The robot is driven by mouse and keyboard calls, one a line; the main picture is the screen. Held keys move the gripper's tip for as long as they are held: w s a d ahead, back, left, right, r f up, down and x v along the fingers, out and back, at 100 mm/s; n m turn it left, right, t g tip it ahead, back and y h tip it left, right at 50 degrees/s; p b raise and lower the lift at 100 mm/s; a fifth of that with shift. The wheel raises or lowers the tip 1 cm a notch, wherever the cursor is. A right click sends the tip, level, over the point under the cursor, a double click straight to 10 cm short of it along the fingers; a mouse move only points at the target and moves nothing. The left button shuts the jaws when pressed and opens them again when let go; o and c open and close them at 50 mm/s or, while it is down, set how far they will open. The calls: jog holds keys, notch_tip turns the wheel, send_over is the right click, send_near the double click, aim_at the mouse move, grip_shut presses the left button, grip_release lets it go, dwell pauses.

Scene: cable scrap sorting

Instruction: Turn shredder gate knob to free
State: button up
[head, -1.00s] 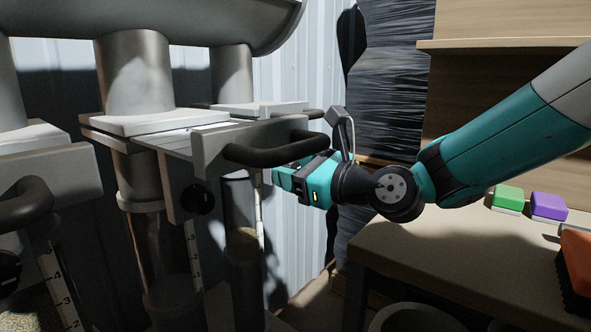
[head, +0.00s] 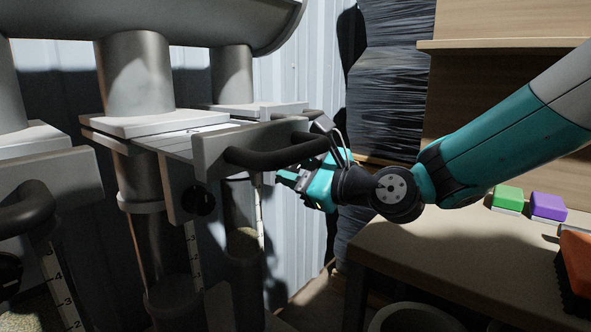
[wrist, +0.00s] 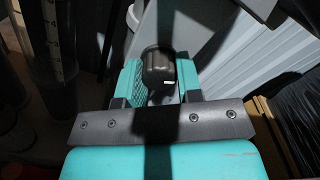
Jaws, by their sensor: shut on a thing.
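The black round knob (wrist: 157,66) shows in the wrist view between the two teal fingers of my gripper (wrist: 160,82). A small white mark is on its face, to the right of the middle. My gripper is shut on this knob. In the head view my gripper (head: 290,178) reaches the far gate from the right, below and behind a black bar handle. The gripped knob is hidden there. The nearer gate (head: 210,155) has its own black knob (head: 198,200) and a black bar handle (head: 265,155), clear of my gripper.
Grey pipes with gates and scaled tubes (head: 195,250) fill the left. Another bar handle (head: 25,207) is at the far left. A table (head: 450,250) at right holds a green block (head: 507,196) and a purple block (head: 549,206). Wrapped black stacks (head: 390,90) stand behind.

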jog(key=n+b, duration=0.1)
jog(key=n, duration=0.5)
jog(key=shift+f+b, duration=0.1)
jog(key=shift+b, duration=0.2)
jog(key=n+b, duration=0.2)
jog(key=n, duration=0.2)
jog(key=shift+n, duration=0.4)
jog(key=shift+n+b, duration=0.55)
jog(key=shift+n, duration=0.65)
jog(key=o, duration=0.9)
jog(key=shift+o, duration=0.2)
jog(key=shift+r, duration=0.2)
jog(key=shift+d, duration=0.1)
